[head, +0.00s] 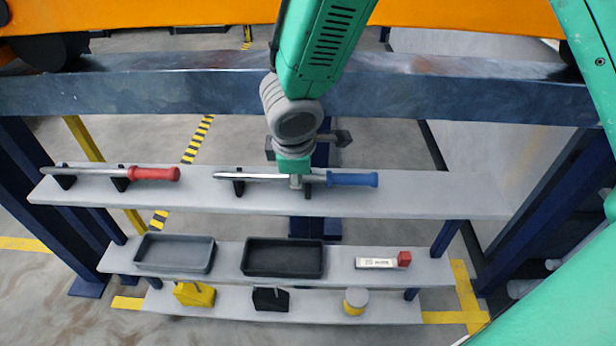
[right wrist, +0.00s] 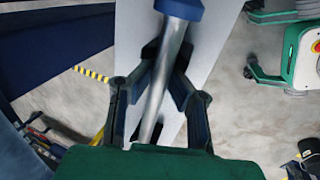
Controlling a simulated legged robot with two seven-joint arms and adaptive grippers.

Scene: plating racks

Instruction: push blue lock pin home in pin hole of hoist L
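The blue lock pin (head: 352,179), a steel shaft with a blue handle, lies level in black cradles on the top shelf. My right gripper (head: 297,181) points down over its shaft, close to the handle. In the right wrist view, the gripper's fingers (right wrist: 165,80) are spread on either side of the shaft (right wrist: 168,65), with the blue handle (right wrist: 180,8) beyond them. They look open; whether either finger touches the shaft is unclear. My left gripper is out of view. Hoist L's pin hole cannot be made out.
A red-handled pin (head: 152,173) lies left on the top shelf (head: 430,196). Below are a grey tray (head: 175,254), a black tray (head: 283,258), a small red-ended block (head: 404,258) and several small weights. A steel beam (head: 180,88) crosses behind; orange structure is above.

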